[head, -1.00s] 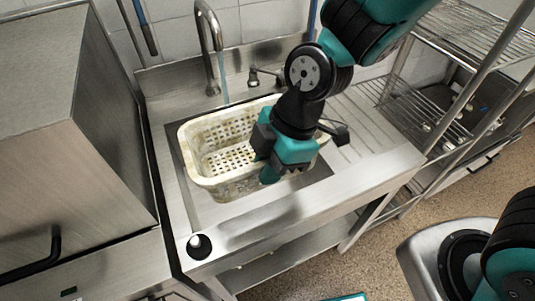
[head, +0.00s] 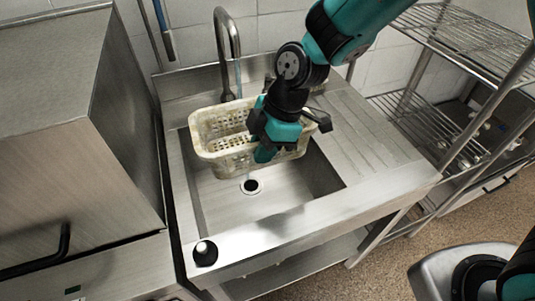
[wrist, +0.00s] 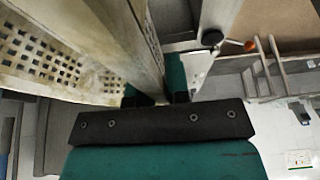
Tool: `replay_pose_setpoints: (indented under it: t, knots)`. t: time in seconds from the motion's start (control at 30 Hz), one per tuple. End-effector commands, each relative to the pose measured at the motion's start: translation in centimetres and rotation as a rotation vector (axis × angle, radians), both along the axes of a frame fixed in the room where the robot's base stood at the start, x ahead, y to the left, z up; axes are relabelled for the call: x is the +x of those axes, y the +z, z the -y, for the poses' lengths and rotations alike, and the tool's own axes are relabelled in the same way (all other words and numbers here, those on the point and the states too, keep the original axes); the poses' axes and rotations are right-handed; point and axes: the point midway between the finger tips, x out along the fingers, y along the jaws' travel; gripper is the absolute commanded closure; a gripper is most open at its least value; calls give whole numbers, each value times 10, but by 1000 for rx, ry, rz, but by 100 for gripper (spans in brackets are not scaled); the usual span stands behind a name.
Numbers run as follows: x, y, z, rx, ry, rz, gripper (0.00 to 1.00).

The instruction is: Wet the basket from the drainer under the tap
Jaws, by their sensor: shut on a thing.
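The cream perforated basket (head: 222,150) is held over the far part of the sink (head: 215,200). My gripper (head: 268,150) is shut on the basket's near wall, toward its right end. In the wrist view the basket (wrist: 75,45) fills the upper left, its wall between the fingers of my gripper (wrist: 158,92). The curved tap (head: 236,60) stands behind the sink, its spout above the basket. A thin stream of water (head: 238,78) falls from the spout toward the basket.
The ribbed drainer (head: 365,125) to the right of the sink is empty. A steel box-like appliance (head: 60,120) stands close on the left. A wire shelf rack (head: 450,110) stands at the right. The sink's drain hole (head: 251,186) shows below the basket.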

Motion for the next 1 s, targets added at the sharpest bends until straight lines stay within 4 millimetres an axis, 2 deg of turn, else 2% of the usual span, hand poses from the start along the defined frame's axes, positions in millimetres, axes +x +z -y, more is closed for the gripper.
replay_pose_setpoints:
  t: [0.17, 0.3, 0.9, 1.0]
  knots:
    - [18, -1, -5, 0, -1, 1, 100]
    - [14, 0, -4, 0, 0, 0, 100]
    - [-67, 17, 19, 0, 1, -1, 100]
    - [-76, 19, 21, 0, 1, 1, 100]
